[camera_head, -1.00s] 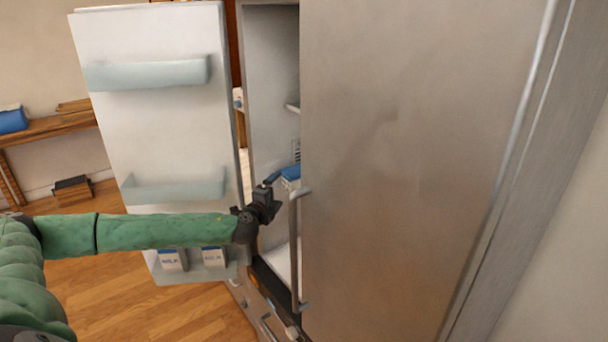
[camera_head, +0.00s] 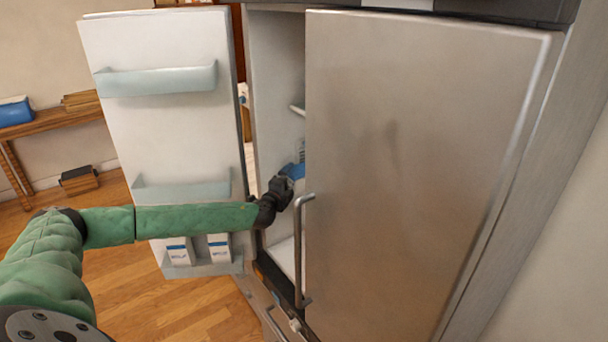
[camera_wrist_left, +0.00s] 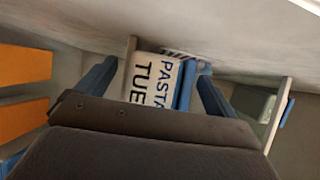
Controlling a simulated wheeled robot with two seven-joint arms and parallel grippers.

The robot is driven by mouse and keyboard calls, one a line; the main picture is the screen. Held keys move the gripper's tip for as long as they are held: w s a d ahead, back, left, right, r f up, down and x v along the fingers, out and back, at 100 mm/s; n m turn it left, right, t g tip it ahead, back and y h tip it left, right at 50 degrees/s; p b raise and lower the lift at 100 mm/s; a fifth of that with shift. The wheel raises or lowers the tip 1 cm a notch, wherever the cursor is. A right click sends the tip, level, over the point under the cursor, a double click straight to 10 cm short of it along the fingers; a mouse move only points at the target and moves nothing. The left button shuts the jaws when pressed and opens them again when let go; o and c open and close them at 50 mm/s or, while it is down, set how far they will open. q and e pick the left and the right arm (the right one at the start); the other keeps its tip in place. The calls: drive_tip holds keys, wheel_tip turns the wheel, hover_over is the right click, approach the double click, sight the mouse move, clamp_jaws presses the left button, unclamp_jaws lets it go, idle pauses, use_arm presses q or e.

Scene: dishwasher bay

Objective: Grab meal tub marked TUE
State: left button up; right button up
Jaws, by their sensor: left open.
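The tub marked PASTA TUE (camera_wrist_left: 152,82) shows in the left wrist view, with a white label and a blue edge. It is inside the open fridge, between and beyond the fingers of my left gripper (camera_wrist_left: 157,82). The jaws are open, with one blue finger on each side of the tub in the picture; I cannot tell if either touches it. In the head view my left gripper (camera_head: 290,174) reaches into the fridge opening, with the steel door hiding part of the inside. My right gripper is not in view.
The left fridge door (camera_head: 165,130) stands open, with milk cartons (camera_head: 219,247) in its low bin. The closed steel door (camera_head: 420,170) and its handle (camera_head: 300,250) are close right of my gripper. Another pale container (camera_wrist_left: 262,106) and orange slabs (camera_wrist_left: 25,65) flank the tub.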

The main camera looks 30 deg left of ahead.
use_arm(q)
drive_tip(key=c, duration=1.3)
drive_tip(key=shift+c, duration=0.3)
drive_tip(key=shift+w+r, duration=0.1)
drive_tip(key=shift+r, duration=0.05)
